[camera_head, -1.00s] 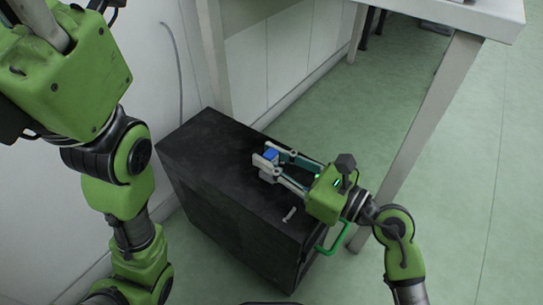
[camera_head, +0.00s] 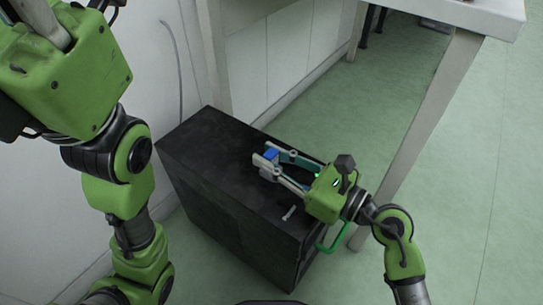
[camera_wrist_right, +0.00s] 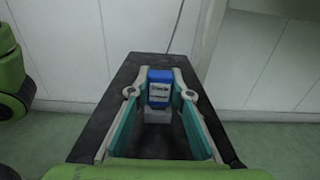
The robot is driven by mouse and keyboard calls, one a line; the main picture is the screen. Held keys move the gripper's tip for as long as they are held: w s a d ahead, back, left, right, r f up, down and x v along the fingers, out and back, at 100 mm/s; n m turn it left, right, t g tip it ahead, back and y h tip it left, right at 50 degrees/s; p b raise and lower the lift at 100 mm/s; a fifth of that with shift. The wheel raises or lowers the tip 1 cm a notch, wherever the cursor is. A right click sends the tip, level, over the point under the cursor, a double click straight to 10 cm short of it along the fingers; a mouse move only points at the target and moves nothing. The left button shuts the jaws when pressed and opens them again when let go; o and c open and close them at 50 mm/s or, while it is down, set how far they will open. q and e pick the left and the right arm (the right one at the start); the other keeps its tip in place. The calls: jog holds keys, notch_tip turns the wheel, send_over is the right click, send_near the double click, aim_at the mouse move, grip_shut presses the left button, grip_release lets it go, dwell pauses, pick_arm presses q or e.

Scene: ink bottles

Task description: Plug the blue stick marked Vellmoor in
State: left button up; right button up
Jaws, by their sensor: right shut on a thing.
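A blue stick with a white label (camera_wrist_right: 159,88) is between the fingertips of my right gripper (camera_wrist_right: 159,78); the label print is too small to read. In the head view the blue stick (camera_head: 270,154) shows at the end of my right gripper (camera_head: 268,160), which is shut on it above the black case (camera_head: 205,150). A pale grey block (camera_wrist_right: 158,116) shows just below the stick in the wrist view; I cannot tell whether they touch. No socket is clearly visible. Only part of my left gripper (camera_head: 46,22) shows at the top left, its tips cut off.
A small pale piece (camera_head: 289,213) lies on the case top near its front edge. A green loop (camera_head: 333,240) is at the case's front. A white table (camera_head: 440,110) stands at the right, its leg close to my right arm. A wall is behind the case.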

jog(key=shift+f, duration=0.25)
jog(key=o, duration=1.1)
jog(key=shift+f, duration=0.1)
jog(key=shift+c, duration=0.2)
